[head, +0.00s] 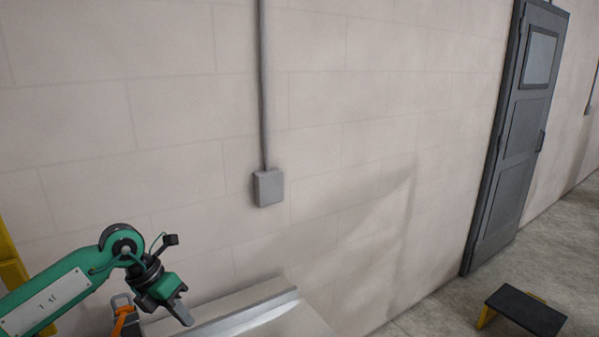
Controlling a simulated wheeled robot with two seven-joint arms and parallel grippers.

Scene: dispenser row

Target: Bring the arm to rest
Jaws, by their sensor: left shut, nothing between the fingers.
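My left arm, green with a white plate, comes in from the lower left. My left gripper (186,316) is at its end, dark with green parts, pointing down and to the right. It is shut and empty. It hangs in front of a pale work surface (262,311) with a raised back edge. My right gripper is not in view.
An orange-handled thing (122,318) is close beside the gripper, partly hidden. A yellow post (12,268) stands at the left edge. A grey wall box (268,187) with a conduit is on the block wall. A dark door (513,140) and a low black-topped step (525,312) are at right.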

